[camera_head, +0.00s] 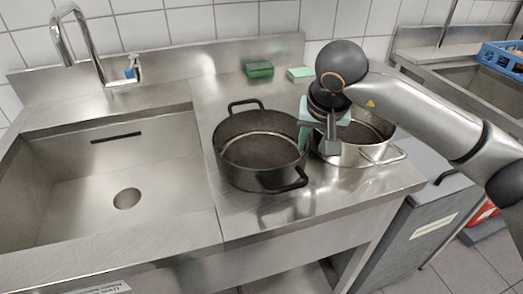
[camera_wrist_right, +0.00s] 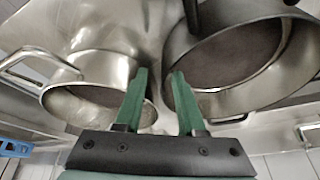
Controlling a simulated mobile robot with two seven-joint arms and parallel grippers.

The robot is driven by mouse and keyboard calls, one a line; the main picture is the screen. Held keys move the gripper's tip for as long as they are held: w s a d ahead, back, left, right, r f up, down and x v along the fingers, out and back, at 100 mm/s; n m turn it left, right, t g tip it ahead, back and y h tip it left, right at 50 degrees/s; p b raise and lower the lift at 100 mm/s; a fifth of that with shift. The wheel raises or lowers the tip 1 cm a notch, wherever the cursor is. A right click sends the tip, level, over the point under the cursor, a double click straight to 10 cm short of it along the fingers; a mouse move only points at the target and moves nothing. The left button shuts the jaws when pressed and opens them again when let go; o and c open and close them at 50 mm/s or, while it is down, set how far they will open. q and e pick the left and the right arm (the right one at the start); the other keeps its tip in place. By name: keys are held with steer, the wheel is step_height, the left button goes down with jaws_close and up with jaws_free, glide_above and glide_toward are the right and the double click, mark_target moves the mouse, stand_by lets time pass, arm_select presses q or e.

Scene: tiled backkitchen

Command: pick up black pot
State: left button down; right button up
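The black pot (camera_head: 229,134) stands upright on the steel counter, right of the sink, with one handle at the back left and one at the front right. It also shows at the right of the right wrist view (camera_wrist_right: 240,96). My right gripper (camera_head: 304,146) is above the counter at the black pot's right side, between it and a steel pot. In the right wrist view its green fingers (camera_wrist_right: 160,74) are apart with nothing held. One finger overlaps the black pot's side; I cannot tell whether they touch. My left gripper is not in view.
The steel pot (camera_head: 352,156) stands close to the right of the black pot, partly hidden by my right arm. A green sponge (camera_head: 259,69) and a pale green one (camera_head: 300,73) lie behind. The sink (camera_head: 150,165) is empty. The counter (camera_head: 240,215) is clear in front.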

steer(key=x, duration=0.4)
steer(key=shift+w+a+f, duration=0.2)
steer(key=shift+w+a, duration=0.05)
steer(key=shift+w, duration=0.2)
jaws_close()
steer(key=shift+r, duration=0.1)
stand_by(0.9)
